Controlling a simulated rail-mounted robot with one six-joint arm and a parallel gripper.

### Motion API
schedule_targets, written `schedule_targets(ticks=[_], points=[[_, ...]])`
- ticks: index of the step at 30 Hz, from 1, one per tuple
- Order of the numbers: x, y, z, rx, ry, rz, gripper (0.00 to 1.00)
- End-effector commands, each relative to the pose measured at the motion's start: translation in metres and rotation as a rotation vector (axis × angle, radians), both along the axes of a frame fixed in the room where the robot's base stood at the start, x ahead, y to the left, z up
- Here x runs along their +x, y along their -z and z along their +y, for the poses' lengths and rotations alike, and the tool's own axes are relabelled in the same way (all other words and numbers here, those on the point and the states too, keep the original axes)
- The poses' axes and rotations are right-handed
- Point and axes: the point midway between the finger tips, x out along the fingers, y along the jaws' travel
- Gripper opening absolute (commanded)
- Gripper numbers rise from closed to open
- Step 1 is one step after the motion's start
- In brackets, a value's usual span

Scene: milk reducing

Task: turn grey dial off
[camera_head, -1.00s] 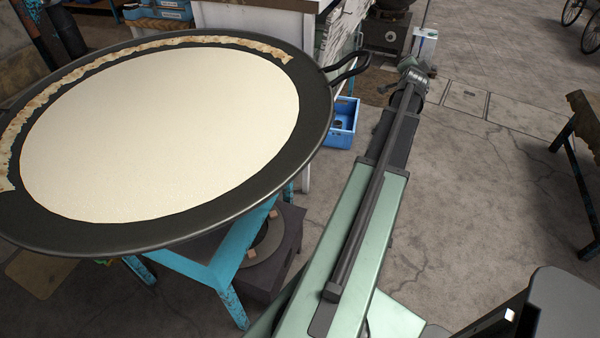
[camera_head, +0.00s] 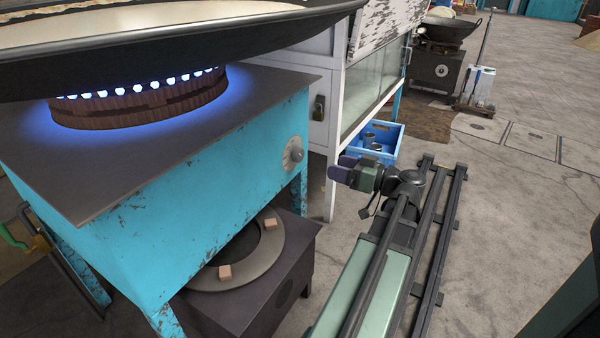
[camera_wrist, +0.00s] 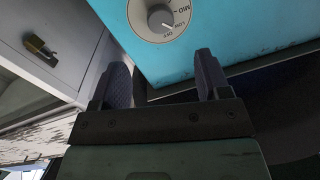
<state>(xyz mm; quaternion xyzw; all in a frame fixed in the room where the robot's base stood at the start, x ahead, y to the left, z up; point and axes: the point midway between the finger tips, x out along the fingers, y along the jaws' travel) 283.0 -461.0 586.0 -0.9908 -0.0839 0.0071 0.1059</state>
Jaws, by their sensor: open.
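The grey dial (camera_head: 293,154) is a round knob on a pale plate on the turquoise stove's right side. In the wrist view the dial (camera_wrist: 160,17) is near the top, with "MID", "LOW" and "OFF" printed around it. My gripper (camera_head: 347,170) is to the right of the dial and slightly lower, apart from it. In the wrist view my gripper (camera_wrist: 163,75) has its two dark fingers spread and empty, with the dial beyond them. The burner (camera_head: 140,100) shows blue flames under the large black pan (camera_head: 200,42).
The turquoise stove (camera_head: 180,200) has a dark flat top. A low dark burner unit (camera_head: 262,285) stands below it. A white cabinet (camera_head: 335,110) with a padlock is behind, and a blue crate (camera_head: 385,140) stands near my gripper. Open floor (camera_head: 520,210) lies to the right.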

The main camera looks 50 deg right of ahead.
Motion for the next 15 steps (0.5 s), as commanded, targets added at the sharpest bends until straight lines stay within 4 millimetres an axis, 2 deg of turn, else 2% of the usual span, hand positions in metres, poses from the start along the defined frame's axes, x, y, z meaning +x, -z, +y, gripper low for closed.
schedule_targets(ticks=[5, 15], points=[[0.017, -0.003, 0.002, 0.003, 0.0, 0.002, 0.7], [0.091, -0.002, 0.014, 0.003, 0.0, 0.004, 0.7]])
